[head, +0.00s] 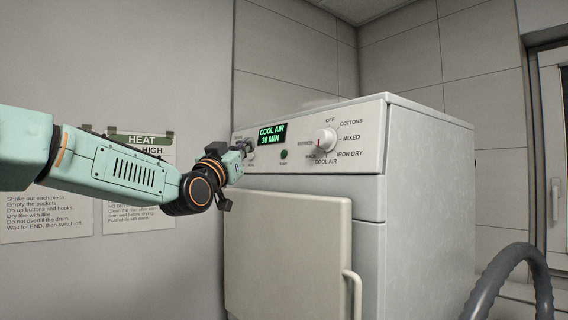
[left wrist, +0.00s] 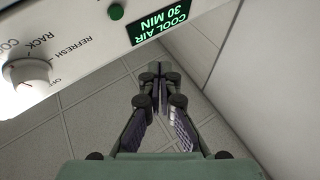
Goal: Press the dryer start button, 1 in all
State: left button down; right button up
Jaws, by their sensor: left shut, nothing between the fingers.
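The dryer's control panel (head: 365,130) carries a small round green button (head: 284,154) below a lit display (head: 271,133) reading COOL AIR 30 MIN. The button's small label is hard to read. The button (left wrist: 115,12) and the display (left wrist: 160,20) also show, upside down, at the top of the left wrist view.
A white selector knob (head: 326,140) sits right of the button. Below is the dryer's closed-looking door (head: 285,250) with a handle (head: 354,292). Posters (head: 140,195) hang on the left wall. A grey hose (head: 512,272) curves at lower right.

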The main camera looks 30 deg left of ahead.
aim_at(284, 154)
pick_arm(q)
jog(key=w+d+f, duration=0.1)
jog(key=w+d, duration=0.2)
jog(key=w, duration=0.3)
jog(key=shift+w, duration=0.3)
pick_arm(e)
jog(key=shift+f, duration=0.4)
pick_arm(q)
jog(key=shift+a+f, duration=0.1)
dwell(0.4)
dwell(0.4)
